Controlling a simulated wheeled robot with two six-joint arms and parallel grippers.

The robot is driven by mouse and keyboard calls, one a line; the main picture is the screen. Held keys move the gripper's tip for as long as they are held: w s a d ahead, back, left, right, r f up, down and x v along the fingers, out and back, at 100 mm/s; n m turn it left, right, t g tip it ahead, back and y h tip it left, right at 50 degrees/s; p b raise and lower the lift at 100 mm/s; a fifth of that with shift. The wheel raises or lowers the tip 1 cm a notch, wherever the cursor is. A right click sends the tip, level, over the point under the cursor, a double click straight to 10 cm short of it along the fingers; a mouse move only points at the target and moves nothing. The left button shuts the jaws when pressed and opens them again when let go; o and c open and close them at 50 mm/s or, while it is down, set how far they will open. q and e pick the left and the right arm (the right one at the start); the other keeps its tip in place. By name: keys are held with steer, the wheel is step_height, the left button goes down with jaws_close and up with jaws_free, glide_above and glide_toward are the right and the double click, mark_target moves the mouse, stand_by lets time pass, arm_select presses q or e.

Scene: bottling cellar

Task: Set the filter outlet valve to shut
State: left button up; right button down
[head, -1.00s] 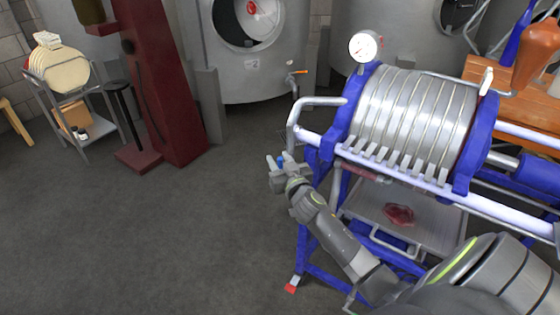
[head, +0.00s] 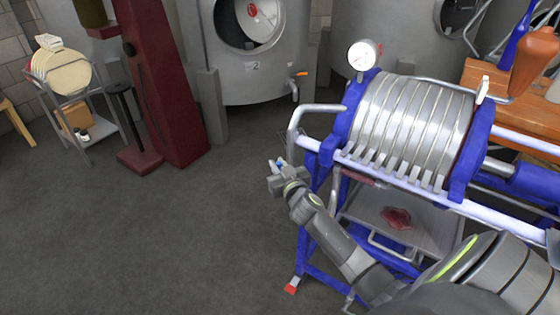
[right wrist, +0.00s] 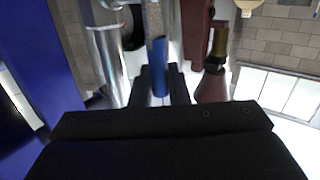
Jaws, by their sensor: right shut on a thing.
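The plate filter (head: 410,125) stands at the right of the head view, with silver plates in a blue frame. A bent outlet pipe (head: 296,122) runs down from its left end. My right gripper (head: 277,173) is below this bend, shut on the blue valve handle (head: 281,162). In the right wrist view the blue handle (right wrist: 159,66) stands between the two dark fingers. The valve body is mostly hidden by my gripper, and I cannot tell the handle's setting for sure. My left gripper is not in view.
A pressure gauge (head: 364,54) tops the filter. A drip tray (head: 427,228) lies under the plates. Steel tanks (head: 262,80) stand behind, one with an orange-handled tap (head: 299,74). A dark red post (head: 160,85) and a small cart (head: 82,112) stand left. Floor between is clear.

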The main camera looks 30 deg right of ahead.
steer(key=w+a+f+n+g+h+p, duration=0.2)
steer(key=w+f+n+g, duration=0.4)
steer(key=g, duration=0.8)
steer(key=shift+w+a+f+h+p, duration=0.15)
steer(key=shift+a+f+h+p, duration=0.2)
steer(key=shift+f+h+p, duration=0.45)
steer(key=shift+f, duration=0.15)
stand_by(0.3)
steer(key=c, duration=1.5)
jaws_free()
steer(key=shift+w, duration=0.1)
steer(key=shift+o, duration=0.2)
